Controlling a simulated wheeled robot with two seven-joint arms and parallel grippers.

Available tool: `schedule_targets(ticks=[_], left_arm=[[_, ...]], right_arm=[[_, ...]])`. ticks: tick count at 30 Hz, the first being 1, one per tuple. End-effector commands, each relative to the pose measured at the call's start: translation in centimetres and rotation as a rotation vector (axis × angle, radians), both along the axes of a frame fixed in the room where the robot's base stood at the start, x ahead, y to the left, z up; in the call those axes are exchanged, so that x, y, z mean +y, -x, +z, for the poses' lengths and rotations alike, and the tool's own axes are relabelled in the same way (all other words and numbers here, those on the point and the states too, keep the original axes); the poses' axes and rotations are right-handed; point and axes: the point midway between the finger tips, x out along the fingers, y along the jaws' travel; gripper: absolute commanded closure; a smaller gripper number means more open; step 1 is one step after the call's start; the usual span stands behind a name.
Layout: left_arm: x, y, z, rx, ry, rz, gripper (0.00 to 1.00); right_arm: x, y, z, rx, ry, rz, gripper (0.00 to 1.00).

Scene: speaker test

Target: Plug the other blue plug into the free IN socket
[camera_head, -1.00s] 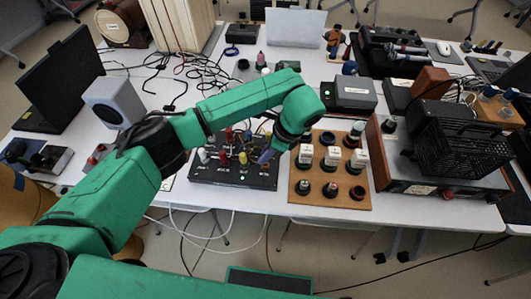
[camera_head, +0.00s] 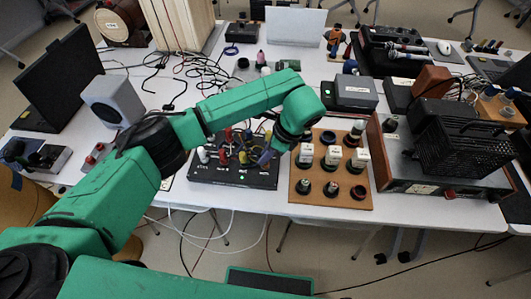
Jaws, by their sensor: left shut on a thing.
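A black socket box (camera_head: 237,181) with a small green light lies near the front edge of the table. Several coloured plugs stand on it, among them a red one (camera_head: 228,134) and a white one (camera_head: 203,155). My left gripper (camera_head: 272,149) points down over the right part of the box. I cannot tell whether the plug sits in a socket. My wrist hides part of the box's back right, and the IN labels are too small to read. My right gripper is not in view.
A wooden board (camera_head: 330,200) with several round pieces and white labelled blocks stands just right of the box. A large unit with a black cage (camera_head: 463,140) is further right. A grey speaker (camera_head: 113,101) and loose cables (camera_head: 175,75) lie left and behind.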

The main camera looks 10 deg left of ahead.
Motion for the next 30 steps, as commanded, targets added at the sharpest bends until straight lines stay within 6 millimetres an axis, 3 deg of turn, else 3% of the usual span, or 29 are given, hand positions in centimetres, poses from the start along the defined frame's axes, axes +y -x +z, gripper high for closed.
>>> schedule_targets(ticks=[17,18,20,30], left_arm=[[0.0,0.0,-1.2,0.001,0.0,0.0,1.0],[0.0,0.0,-1.1,0.001,0.0,0.0,0.62],[0.0,0.0,-1.1,0.001,0.0,0.0,0.42],[0.0,0.0,-0.8,0.0,0.0,0.0,0.42]], right_arm=[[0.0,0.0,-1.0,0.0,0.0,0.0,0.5],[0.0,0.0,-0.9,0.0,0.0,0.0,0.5],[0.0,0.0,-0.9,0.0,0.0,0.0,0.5],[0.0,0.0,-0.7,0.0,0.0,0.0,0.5]])
